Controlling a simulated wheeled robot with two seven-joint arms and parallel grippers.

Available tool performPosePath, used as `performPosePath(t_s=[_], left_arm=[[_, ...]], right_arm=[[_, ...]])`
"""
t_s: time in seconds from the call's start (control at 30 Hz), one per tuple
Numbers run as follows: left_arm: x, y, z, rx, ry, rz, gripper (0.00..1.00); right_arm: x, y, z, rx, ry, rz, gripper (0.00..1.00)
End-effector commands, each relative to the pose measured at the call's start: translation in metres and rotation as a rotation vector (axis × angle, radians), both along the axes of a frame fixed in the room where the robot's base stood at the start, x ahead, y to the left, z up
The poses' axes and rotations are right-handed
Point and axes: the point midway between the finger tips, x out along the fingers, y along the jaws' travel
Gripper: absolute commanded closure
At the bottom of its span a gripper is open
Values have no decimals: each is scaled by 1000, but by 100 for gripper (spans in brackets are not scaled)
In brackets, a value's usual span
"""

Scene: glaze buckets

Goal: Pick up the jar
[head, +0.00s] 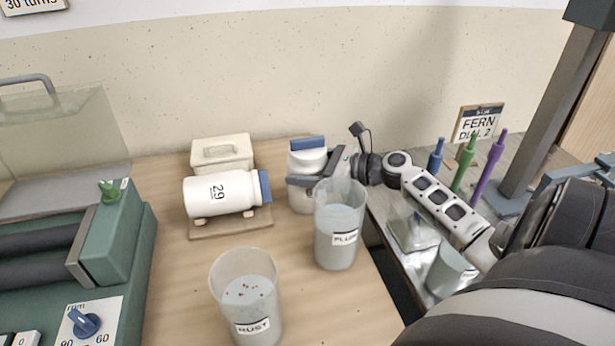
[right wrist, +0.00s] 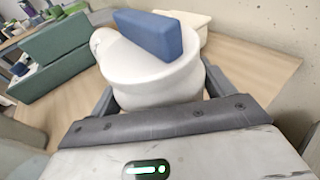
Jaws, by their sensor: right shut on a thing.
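The white jar (head: 303,160) with a blue bar handle on its lid stands upright at the back right of the wooden table. My right gripper (head: 318,182) reaches it from the right and is shut around its body, below the lid. In the right wrist view the jar (right wrist: 155,80) sits between the two fingers (right wrist: 160,100), its blue handle on top. The clear PLUM bucket (head: 339,240) hides part of the jar's lower right side. I cannot tell whether its base touches the table. My left gripper is not in view.
A white bottle marked 29 (head: 222,195) lies on a wooden cradle (head: 230,226) left of the jar, before a lidded box (head: 222,151). The RUST bucket (head: 246,300) stands in front. A green roller machine (head: 110,240) is at left.

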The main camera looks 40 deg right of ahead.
Motion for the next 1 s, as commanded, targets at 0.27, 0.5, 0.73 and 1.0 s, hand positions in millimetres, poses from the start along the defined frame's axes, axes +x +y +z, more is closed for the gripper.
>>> performPosePath(t_s=[0.27, 0.5, 0.73, 1.0], left_arm=[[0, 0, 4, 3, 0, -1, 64], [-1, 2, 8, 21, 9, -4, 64], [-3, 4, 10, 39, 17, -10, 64], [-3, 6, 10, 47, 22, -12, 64]], right_arm=[[1, -1, 19, -3, -11, -2, 55], [1, -1, 68, -6, -12, 0, 55], [1, -1, 123, -5, -13, -1, 55], [0, -1, 168, -4, -11, -1, 55]])
